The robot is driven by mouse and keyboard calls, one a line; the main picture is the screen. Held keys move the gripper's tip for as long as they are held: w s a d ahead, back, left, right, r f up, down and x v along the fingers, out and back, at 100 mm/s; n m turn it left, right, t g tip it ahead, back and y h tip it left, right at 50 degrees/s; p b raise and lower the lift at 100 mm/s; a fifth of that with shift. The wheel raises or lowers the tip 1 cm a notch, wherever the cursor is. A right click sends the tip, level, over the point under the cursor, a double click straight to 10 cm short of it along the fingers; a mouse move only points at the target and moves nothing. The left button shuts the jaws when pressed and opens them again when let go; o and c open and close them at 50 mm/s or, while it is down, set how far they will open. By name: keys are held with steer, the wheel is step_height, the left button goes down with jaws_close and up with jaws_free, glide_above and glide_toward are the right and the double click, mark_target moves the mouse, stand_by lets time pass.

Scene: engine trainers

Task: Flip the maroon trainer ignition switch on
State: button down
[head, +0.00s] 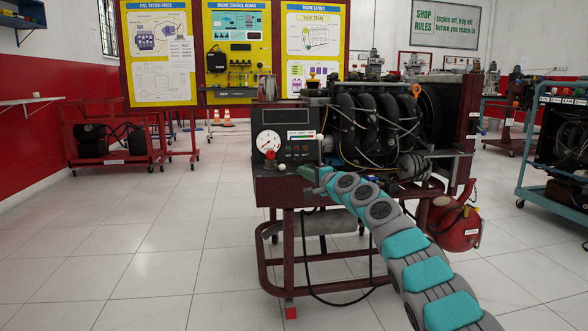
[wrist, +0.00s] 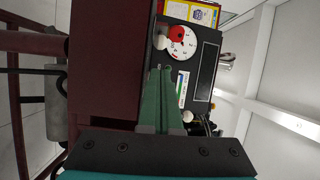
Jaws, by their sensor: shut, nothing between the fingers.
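The maroon trainer (head: 330,195) stands in the middle of the head view, a wheeled frame carrying an engine. Its black instrument panel (head: 290,148) faces me at the left end, with a white gauge (head: 268,141) bearing a red part; the gauge also shows in the wrist view (wrist: 184,44). A white knob (head: 281,167) sits below the gauge and shows in the wrist view (wrist: 160,42). I cannot tell which control is the ignition switch. My gripper (head: 308,174) is shut and empty, close in front of the panel's lower part. Its green fingers (wrist: 163,70) hide part of the panel; contact is unclear.
A red tank (head: 455,222) sits low at the trainer's right. A teal trainer cart (head: 560,150) stands at far right, a red cart (head: 112,145) at left. Yellow boards (head: 237,55) stand behind. The tiled floor at left is clear.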

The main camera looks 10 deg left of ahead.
mark_target(293, 174)
steer(key=p+x, duration=0.2)
steer(key=x, duration=0.3)
steer(key=shift+s, duration=0.1)
steer(key=shift+w+a, duration=0.3)
steer(key=shift+w, duration=0.1)
steer(key=shift+f, duration=0.1)
steer(key=shift+a, duration=0.15)
stand_by(0.4)
steer(key=shift+s+a, duration=0.1)
steer(key=shift+s+m, duration=0.1)
steer(key=shift+m, duration=0.2)
